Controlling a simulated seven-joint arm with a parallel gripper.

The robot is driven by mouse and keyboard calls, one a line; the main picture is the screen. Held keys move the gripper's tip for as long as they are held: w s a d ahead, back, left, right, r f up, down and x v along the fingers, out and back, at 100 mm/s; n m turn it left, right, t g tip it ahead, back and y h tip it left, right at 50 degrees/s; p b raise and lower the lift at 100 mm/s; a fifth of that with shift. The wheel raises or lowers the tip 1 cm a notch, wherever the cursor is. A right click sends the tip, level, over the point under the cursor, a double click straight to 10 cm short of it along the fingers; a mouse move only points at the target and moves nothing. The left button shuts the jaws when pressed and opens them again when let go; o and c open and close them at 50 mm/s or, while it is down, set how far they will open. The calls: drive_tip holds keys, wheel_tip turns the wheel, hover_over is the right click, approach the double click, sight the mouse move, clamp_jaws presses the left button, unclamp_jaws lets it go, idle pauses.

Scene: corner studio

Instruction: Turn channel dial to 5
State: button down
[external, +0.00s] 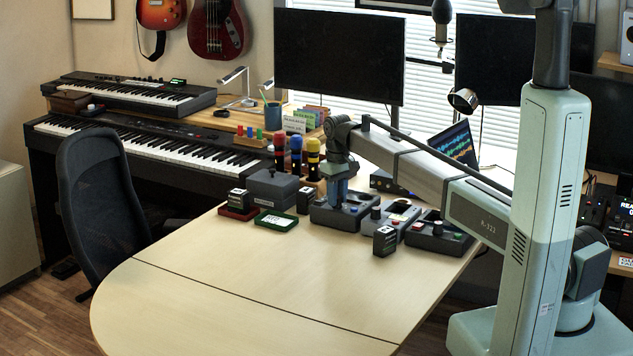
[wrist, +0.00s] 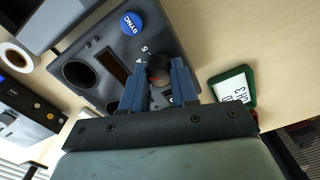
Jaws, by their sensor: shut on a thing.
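The channel dial (wrist: 158,68) is a dark round knob with a red mark, on a grey control box (wrist: 110,55) in the wrist view. Printed numbers 4 and 5 show beside it; which number the mark points at is not clear. My gripper (wrist: 160,75) has its two blue fingers shut on the dial, one on each side. In the external view my gripper (external: 338,193) points down onto the grey box (external: 340,214) at the table's back edge; the fingers hide the dial there.
A blue SYNC button (wrist: 132,23) sits on the same box. A green tray (external: 277,219) with a label stands to the left, beside a red tray (external: 240,214). More control boxes (external: 437,236) and a small black block (external: 384,241) are to the right. The front table is clear.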

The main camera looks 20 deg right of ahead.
drive_tip(key=m, duration=0.5)
drive_tip(key=shift+m, duration=2.4)
drive_tip(key=c, duration=0.9)
unclamp_jaws()
drive_tip(key=shift+o, duration=0.2)
wheel_tip(320, 180, up, 14)
drive_tip(key=shift+f, duration=0.15)
